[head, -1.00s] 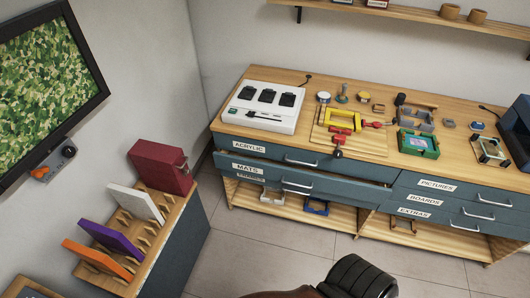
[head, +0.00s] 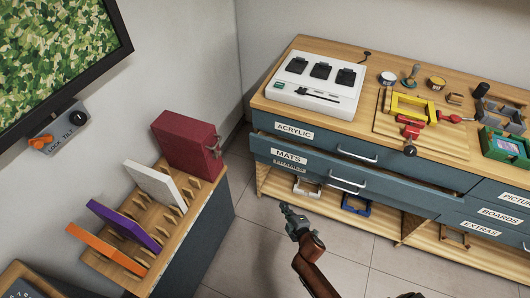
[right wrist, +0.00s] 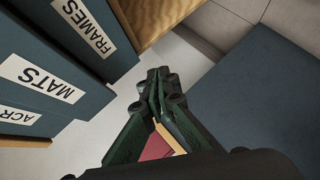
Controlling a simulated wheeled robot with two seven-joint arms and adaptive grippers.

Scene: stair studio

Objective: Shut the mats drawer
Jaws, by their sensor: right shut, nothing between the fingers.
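The mats drawer (head: 312,166) is in the blue bench, under the acrylic drawer (head: 325,139). It stands pulled out a little, its front ahead of the acrylic front. Its MATS label also shows in the right wrist view (right wrist: 42,80), with the FRAMES label beside it. My right gripper (head: 286,208) is shut and empty, below and in front of the mats drawer's left half, apart from it. In the right wrist view its closed fingertips (right wrist: 157,76) point to the gap beside the drawer fronts. My left gripper is not in view.
A rack (head: 186,210) with a red box (head: 187,145) and several coloured panels stands at the left. The bench top holds a white device (head: 314,83) and a yellow frame tool (head: 410,106). The floor (head: 245,250) between rack and bench is open.

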